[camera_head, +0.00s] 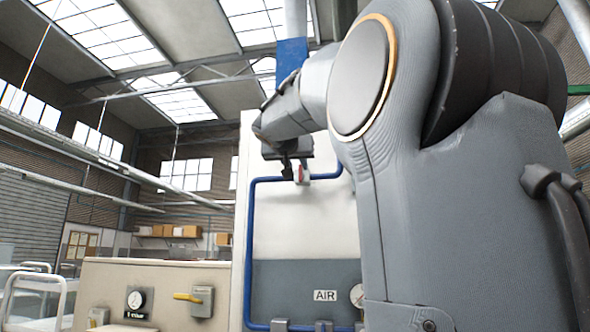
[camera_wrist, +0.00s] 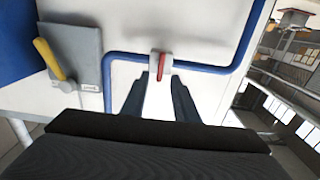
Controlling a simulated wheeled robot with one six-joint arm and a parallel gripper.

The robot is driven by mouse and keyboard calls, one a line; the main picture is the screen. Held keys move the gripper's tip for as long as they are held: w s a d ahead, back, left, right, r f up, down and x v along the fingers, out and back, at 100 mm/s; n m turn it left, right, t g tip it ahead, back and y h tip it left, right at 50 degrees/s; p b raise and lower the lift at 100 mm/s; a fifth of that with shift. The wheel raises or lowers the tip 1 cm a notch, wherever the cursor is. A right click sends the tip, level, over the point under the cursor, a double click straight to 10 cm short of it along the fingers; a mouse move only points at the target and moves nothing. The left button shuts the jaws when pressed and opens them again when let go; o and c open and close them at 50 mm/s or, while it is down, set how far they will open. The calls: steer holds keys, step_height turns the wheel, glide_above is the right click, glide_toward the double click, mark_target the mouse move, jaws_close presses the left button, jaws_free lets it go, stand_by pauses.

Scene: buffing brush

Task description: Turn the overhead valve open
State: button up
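The overhead valve has a short red handle (camera_wrist: 163,67) on a pale body, set in a blue pipe on a white panel. In the head view the red handle (camera_head: 303,173) shows small, high on the panel. My gripper (camera_wrist: 159,82) is open, its two dark fingers apart and pointing at the valve. The red handle appears in line with the gap between the fingertips; I cannot tell whether the tips reach around it. In the head view my gripper (camera_head: 288,168) is just left of the handle, and nothing shows as held.
A grey box with a yellow lever (camera_wrist: 52,58) is at the upper left of the wrist view. Blue pipe (camera_wrist: 228,66) runs beside the valve. A gauge (camera_head: 136,300) and another yellow lever (camera_head: 188,297) are on a low beige cabinet. An AIR label (camera_head: 325,295) is on the panel.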

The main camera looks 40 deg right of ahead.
mark_target(300, 171)
steer(key=shift+p+x, duration=1.15)
steer(key=shift+x, duration=1.6)
jaws_close()
